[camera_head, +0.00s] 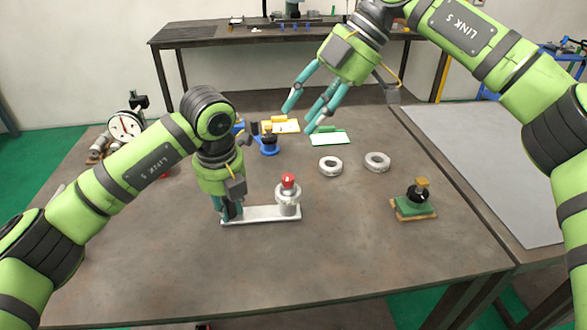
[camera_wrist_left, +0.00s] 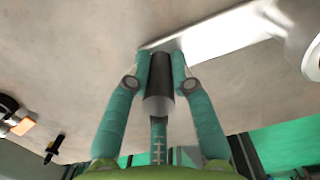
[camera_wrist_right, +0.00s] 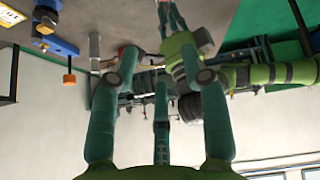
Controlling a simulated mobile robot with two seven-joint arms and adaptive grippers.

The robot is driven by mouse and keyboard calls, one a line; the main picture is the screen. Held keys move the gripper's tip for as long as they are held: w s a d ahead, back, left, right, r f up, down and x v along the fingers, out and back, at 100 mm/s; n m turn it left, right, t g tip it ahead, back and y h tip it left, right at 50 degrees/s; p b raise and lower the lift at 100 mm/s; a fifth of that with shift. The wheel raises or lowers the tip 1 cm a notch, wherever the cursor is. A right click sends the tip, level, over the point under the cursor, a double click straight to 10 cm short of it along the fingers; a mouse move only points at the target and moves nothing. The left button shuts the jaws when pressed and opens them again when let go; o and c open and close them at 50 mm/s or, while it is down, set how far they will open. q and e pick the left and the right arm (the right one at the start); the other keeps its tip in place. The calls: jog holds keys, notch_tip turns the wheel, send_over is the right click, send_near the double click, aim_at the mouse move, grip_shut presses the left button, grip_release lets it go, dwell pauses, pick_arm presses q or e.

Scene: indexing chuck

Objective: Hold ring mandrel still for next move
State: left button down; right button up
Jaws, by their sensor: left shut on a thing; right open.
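The ring mandrel (camera_head: 262,214) lies on the table as a pale flat bar. A metal post with a red top (camera_head: 288,183) stands at its right end, with a pale ring around it. In the left wrist view the bar (camera_wrist_left: 225,35) runs to the upper right. My left gripper (camera_head: 231,212) is shut on the dark upright handle (camera_wrist_left: 159,92) at the bar's left end, its fingers on both sides. The fingers hide most of the handle in the head view. My right gripper (camera_head: 305,115) is open and empty, in the air above the far part of the table.
Two loose grey rings (camera_head: 330,166) (camera_head: 377,162) lie right of the mandrel. A green-based block with a black knob (camera_head: 415,203) sits near the right edge. A dial gauge (camera_head: 125,126), a blue stand (camera_head: 269,147) and a white-and-green plate (camera_head: 330,138) stand farther back. The front table is clear.

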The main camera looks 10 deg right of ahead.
aim_at(291, 177)
jog(key=a+f, duration=0.1)
jog(key=f, duration=0.2)
jog(key=s+a+f+m+h, duration=0.1)
jog(key=f, duration=0.3)
jog(key=f+h, duration=0.1)
jog(key=f, duration=0.3)
jog(key=shift+s+a, duration=0.4)
grip_shut()
